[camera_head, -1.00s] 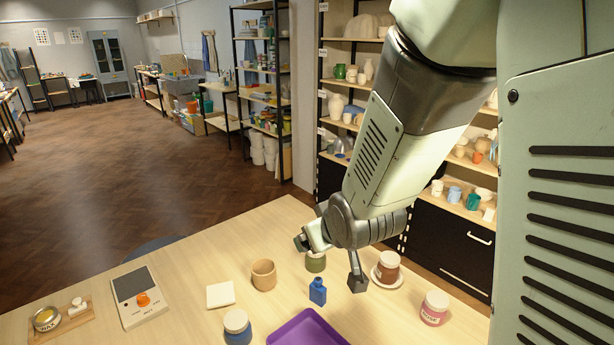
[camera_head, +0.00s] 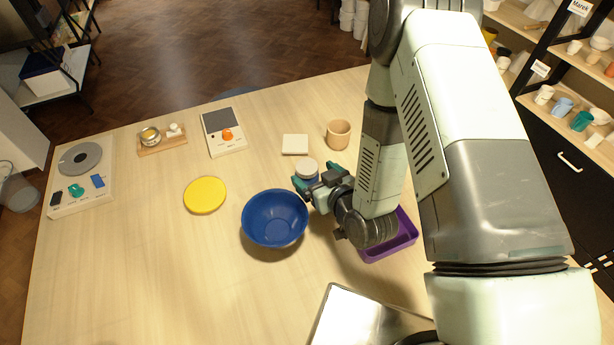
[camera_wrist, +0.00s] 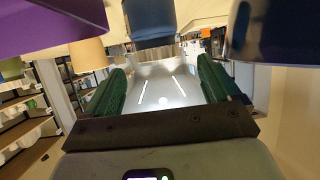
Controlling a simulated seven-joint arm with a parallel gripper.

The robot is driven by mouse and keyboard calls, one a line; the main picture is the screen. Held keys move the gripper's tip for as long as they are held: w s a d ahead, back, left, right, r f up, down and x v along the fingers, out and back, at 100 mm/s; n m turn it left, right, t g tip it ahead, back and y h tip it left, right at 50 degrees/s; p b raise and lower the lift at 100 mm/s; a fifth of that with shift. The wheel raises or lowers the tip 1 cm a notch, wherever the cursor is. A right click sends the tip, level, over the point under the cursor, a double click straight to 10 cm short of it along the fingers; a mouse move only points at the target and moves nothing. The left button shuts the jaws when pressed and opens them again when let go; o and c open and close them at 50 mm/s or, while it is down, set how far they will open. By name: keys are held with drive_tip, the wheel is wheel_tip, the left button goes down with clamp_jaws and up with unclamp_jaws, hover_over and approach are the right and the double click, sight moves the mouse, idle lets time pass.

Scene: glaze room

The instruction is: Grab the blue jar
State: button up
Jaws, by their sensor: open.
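The blue jar (camera_head: 311,179) with a pale lid (camera_head: 306,168) stands upright on the table, between the blue bowl and the white tile. My gripper (camera_head: 316,184) is close in front of it, low over the table, and partly hides its body. In the wrist view the picture is upside down; the blue jar (camera_wrist: 150,24) shows at top centre. It lies beyond the fingertips, roughly in line with the gap between them. My gripper (camera_wrist: 162,68) is open with nothing between its green fingers. Whether a finger touches the jar cannot be told.
A blue bowl (camera_head: 264,237) stands close at left of the gripper. A purple tray (camera_head: 406,228) lies under the arm at right. A white tile (camera_head: 295,144) and a tan cup (camera_head: 339,128) are behind. A yellow disc (camera_head: 205,194) lies farther left. The front-left table is clear.

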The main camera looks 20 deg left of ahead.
sight(304, 166)
drive_tip(key=x, duration=0.7)
drive_tip(key=shift+w+a+f, duration=0.1)
drive_tip(key=shift+w+f, duration=0.2)
drive_tip(key=shift+f, duration=0.2)
drive_tip(key=c, duration=1.3)
drive_tip(key=shift+r, duration=0.1)
